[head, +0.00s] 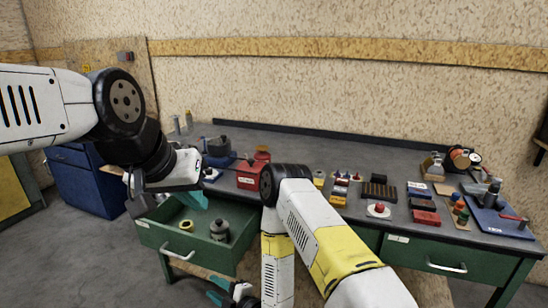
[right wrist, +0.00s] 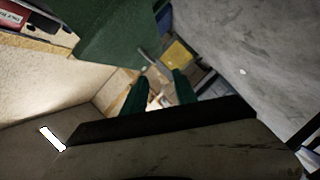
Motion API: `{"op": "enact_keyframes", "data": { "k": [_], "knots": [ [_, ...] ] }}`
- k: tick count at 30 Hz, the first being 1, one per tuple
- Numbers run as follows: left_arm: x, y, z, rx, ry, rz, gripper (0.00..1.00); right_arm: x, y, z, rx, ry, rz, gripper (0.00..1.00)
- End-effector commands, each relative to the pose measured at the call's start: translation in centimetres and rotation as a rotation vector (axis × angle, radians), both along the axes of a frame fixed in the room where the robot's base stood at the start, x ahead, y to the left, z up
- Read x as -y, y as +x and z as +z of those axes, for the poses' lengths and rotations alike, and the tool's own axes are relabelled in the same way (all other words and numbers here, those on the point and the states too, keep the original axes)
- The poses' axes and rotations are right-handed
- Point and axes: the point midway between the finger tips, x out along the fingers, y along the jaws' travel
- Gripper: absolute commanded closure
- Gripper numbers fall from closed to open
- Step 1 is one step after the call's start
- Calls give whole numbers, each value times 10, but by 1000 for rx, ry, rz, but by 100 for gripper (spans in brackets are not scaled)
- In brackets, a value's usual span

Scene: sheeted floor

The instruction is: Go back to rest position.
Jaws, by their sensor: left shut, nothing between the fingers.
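My left gripper (head: 199,198) hangs at the left above the open green drawer (head: 158,236). Its teal fingers are together with nothing visible between them. My right gripper (head: 214,290) is low in front of the workbench, beneath my right arm. In the right wrist view its two dark teal fingers (right wrist: 160,92) stand apart with nothing held between them. The drawer holds a grey round part (head: 219,230) and a yellow ring (head: 186,225). The right forearm hides part of the bench front.
The workbench top (head: 310,150) carries a red box (head: 250,176), a dark slotted block (head: 379,192) and a blue tray (head: 498,222) with small parts. A second green drawer (head: 440,257) is closed. A blue cabinet (head: 85,182) stands left. Floor is clear at lower left.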

Motion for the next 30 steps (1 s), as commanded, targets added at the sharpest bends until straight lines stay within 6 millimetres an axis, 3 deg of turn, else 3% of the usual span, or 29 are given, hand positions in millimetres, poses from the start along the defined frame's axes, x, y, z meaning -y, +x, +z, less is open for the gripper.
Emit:
{"op": "enact_keyframes", "data": {
  "k": [17, 25, 30],
  "knots": [
    [0, 0, 0, 0, 0, 0, 100, 8, 46, 34, -76, -33, -35, 66],
    [0, 0, 0, 0, 0, 0, 100, 25, 83, 70, -160, -59, -94, 66],
    [0, 0, 0, 0, 0, 0, 100, 51, 112, 111, -244, -74, -173, 66]
  ]
}}
